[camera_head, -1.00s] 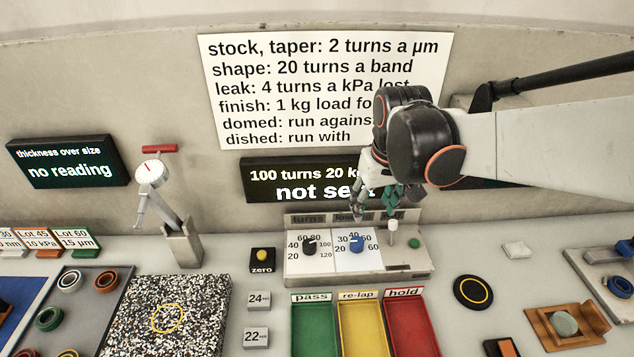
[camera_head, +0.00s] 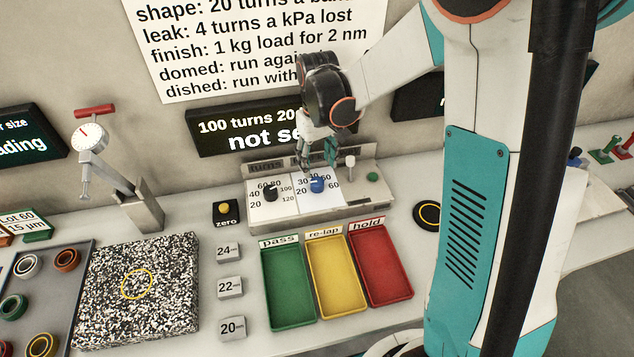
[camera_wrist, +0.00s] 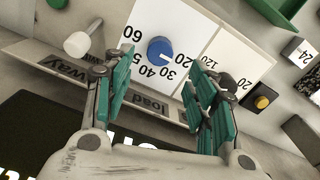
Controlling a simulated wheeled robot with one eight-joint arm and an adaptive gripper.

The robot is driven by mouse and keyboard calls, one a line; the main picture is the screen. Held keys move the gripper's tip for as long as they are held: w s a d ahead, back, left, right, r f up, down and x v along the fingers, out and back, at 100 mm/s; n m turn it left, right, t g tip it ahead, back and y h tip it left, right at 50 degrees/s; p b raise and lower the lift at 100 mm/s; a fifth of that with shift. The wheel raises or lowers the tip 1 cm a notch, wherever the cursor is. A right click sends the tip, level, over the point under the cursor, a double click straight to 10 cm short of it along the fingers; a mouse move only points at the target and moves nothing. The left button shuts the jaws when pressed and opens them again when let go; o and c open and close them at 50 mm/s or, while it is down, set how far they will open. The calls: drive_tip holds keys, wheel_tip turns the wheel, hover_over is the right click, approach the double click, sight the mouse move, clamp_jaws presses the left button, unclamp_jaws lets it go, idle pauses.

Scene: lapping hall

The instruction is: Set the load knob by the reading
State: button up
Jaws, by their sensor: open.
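The blue load knob (camera_head: 317,185) sits on a white dial marked 20 to 60 on the control box (camera_head: 345,213). My gripper (camera_head: 318,158) hangs just above and behind the knob; in the wrist view my gripper (camera_wrist: 160,90) is open and empty, fingers either side of the "load" label. The black turns knob (camera_head: 270,192) is left of it. The display (camera_head: 265,128) reads "100 turns 20…" and "not se…", partly hidden by my arm.
A white lever (camera_head: 350,163) and green button (camera_head: 372,177) are right of the knob. The yellow zero button (camera_head: 225,209) is left of the box. Green (camera_head: 287,308), yellow (camera_head: 338,300) and red (camera_head: 385,290) trays stand in front. A wall sign (camera_head: 240,68) lists rules.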

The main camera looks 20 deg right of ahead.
sight(318, 181)
wheel_tip(318, 181, down, 8)
drive_tip(key=shift+r+b, duration=0.1)
drive_tip(key=shift+b, duration=1.05)
drive_tip(key=c, duration=1)
